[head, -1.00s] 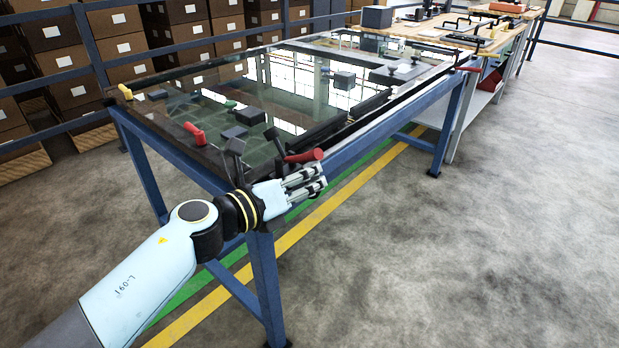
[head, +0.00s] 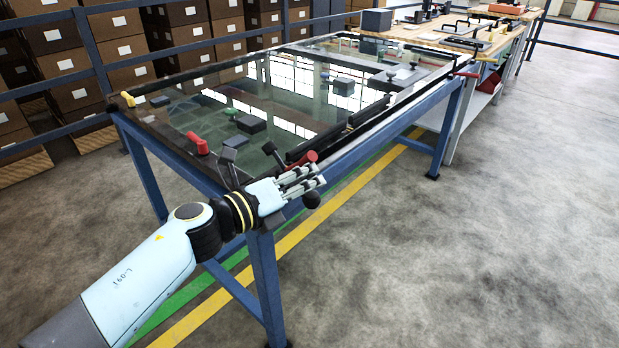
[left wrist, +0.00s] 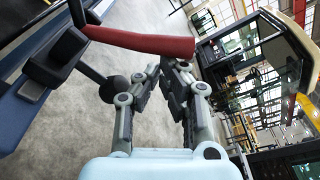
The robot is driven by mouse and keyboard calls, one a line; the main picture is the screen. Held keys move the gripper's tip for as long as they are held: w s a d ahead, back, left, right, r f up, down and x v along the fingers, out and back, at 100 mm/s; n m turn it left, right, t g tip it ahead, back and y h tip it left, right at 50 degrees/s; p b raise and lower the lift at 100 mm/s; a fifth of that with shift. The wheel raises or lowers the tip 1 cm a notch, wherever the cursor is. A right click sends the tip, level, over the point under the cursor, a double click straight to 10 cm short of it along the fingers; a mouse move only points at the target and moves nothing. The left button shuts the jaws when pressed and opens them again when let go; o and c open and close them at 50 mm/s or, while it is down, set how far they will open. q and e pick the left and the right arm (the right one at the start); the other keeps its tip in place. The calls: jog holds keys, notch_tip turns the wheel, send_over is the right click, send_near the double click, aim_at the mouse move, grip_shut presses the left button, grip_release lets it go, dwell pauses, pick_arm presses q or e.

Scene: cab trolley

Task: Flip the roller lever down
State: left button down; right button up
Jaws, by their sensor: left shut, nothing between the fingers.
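My left gripper (head: 321,175) is at the table's near corner, fingers together and empty, pointing right. A red cylindrical handle (head: 311,157) is just above its fingers. In the left wrist view the handle (left wrist: 150,41) crosses ahead of the fingers (left wrist: 174,66). A black ball-ended lever (head: 312,200) hangs below the fingers; its ball (left wrist: 113,89) is left of them in the wrist view. Two dark block-headed levers stand behind the gripper, one left (head: 229,155) and one right (head: 269,148). I cannot tell by looks which is the roller lever. My right gripper is out of view.
The blue-framed table (head: 262,280) has a glossy glass top with a red switch (head: 198,142), a black box (head: 251,124) and a yellow knob (head: 127,98). A wooden-topped bench (head: 420,32) stands beyond. The floor to the right is clear.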

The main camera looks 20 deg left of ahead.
pick_arm(q)
jog(key=n, duration=0.1)
jog(key=r+n+p, duration=0.1)
jog(key=a+r+n+p, duration=0.1)
jog(key=shift+w+a+r+h, duration=0.1)
jog(key=shift+w+r+h, duration=0.15)
jog(key=shift+h, duration=0.15)
jog(key=n, duration=0.1)
jog(key=a+r+n+p, duration=0.1)
jog(key=n+p, duration=0.1)
jog(key=shift+w+a+r+n+t, duration=0.15)
jog(key=shift+w+a+n+t, duration=0.15)
jog(key=shift+a, duration=0.1)
